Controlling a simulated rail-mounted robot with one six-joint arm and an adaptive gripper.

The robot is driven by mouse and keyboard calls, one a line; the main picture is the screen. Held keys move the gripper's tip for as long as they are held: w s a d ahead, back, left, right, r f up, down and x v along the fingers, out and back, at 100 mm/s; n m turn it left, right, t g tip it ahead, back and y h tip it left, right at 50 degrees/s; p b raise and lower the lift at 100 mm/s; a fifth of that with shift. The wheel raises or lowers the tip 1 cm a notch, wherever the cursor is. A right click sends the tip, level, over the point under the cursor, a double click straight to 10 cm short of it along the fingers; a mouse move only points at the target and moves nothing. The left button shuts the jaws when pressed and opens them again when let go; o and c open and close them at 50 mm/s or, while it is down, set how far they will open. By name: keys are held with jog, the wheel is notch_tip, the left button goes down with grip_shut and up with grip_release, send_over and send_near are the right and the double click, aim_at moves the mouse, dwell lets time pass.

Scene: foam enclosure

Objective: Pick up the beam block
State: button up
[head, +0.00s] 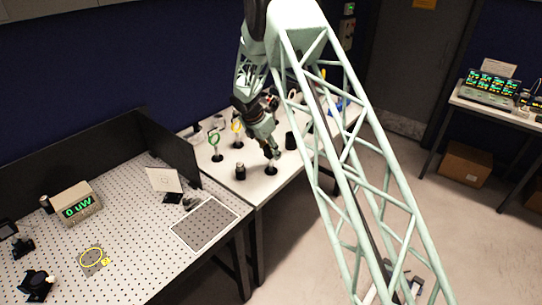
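My gripper (272,152) points down over the white table, at its front part. It is directly above or around a small post on a round black base (271,169); I cannot tell whether it touches. Its fingers are too small and dark to show whether they are open or shut. No thing is clearly marked as the beam block. A short black cylinder (240,173) stands to the left of my gripper, and another black cylinder (291,140) stands to the right. Part of the table behind my arm is hidden.
A green ring mount (215,141) and a yellow ring mount (237,127) stand left of my gripper. The perforated optical bench (135,225) at left holds a meter reading 0 uW (77,203) and a white card (164,179). A dark panel (174,150) separates bench and table.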

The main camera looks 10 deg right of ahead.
jog(key=c, duration=0.9)
jog(key=shift+c, duration=0.2)
jog(key=shift+r, duration=0.1)
jog(key=shift+w+r+b, duration=0.1)
jog(key=shift+r+b, duration=0.2)
jog(key=shift+r, duration=1.45)
jog(key=shift+s+a, duration=0.1)
jog(key=shift+s, duration=0.3)
jog(key=s+a+r+b, duration=0.1)
jog(key=s+a, duration=0.3)
jog(key=s, duration=1)
jog(key=shift+s+a+r+b, duration=0.15)
jog(key=shift+s+a+b, duration=0.15)
jog(key=shift+b, duration=0.5)
